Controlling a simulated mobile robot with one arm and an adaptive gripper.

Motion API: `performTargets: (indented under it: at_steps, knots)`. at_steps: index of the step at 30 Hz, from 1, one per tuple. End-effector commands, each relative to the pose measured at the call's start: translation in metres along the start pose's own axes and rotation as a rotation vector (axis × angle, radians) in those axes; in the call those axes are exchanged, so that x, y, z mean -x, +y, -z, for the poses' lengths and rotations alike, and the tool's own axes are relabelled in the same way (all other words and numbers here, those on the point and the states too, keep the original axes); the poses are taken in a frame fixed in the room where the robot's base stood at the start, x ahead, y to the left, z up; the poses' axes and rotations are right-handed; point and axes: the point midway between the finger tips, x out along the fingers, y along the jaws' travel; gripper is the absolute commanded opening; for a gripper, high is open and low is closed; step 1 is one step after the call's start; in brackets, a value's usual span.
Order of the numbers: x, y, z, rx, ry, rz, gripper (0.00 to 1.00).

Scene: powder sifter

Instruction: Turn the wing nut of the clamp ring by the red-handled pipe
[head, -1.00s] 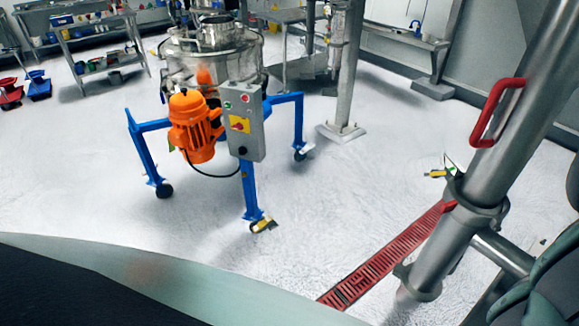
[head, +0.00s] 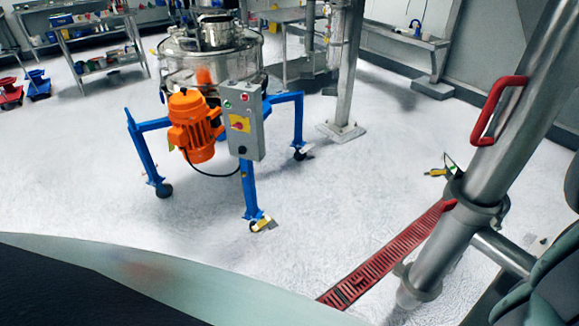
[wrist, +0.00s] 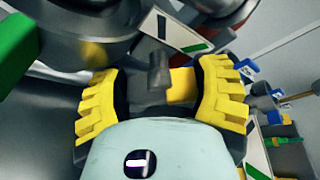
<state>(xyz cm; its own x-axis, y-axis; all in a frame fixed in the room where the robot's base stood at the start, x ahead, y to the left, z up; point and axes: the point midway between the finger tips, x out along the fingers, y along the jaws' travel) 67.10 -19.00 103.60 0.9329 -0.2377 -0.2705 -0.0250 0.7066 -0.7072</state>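The steel pipe (head: 520,100) with a red handle (head: 497,110) rises at the right of the head view. A clamp ring (head: 474,208) circles it below the handle. In the wrist view a grey rounded metal body (wrist: 85,45) fills the upper left. A small dark grey tab (wrist: 158,70), which looks like the wing nut, stands between the yellow fingers of my gripper (wrist: 160,97). The fingers are apart, one on each side of the tab. I cannot tell whether either touches it. In the head view, the gripper is not clearly visible; small yellow and white pieces show beside the clamp.
A blue-legged sifter stand with an orange motor (head: 192,127) and grey control box (head: 243,122) stands left of centre. A red floor grate (head: 385,258) runs to the pipe's foot. A steel post (head: 345,70) stands behind. The floor between stand and pipe is clear.

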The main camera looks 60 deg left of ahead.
Motion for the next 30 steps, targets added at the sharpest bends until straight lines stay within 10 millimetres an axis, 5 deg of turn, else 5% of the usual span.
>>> performTargets:
  at_steps: [5, 17, 30]
  knots:
    - [0.0001, 0.0001, 0.0003, 0.000, 0.001, 0.000, 0.28]
    - [-0.0004, 0.0026, 0.0025, 0.073, 0.000, 0.031, 0.28]
    - [-0.0012, 0.0029, 0.0036, 0.355, 0.001, 0.150, 0.28]
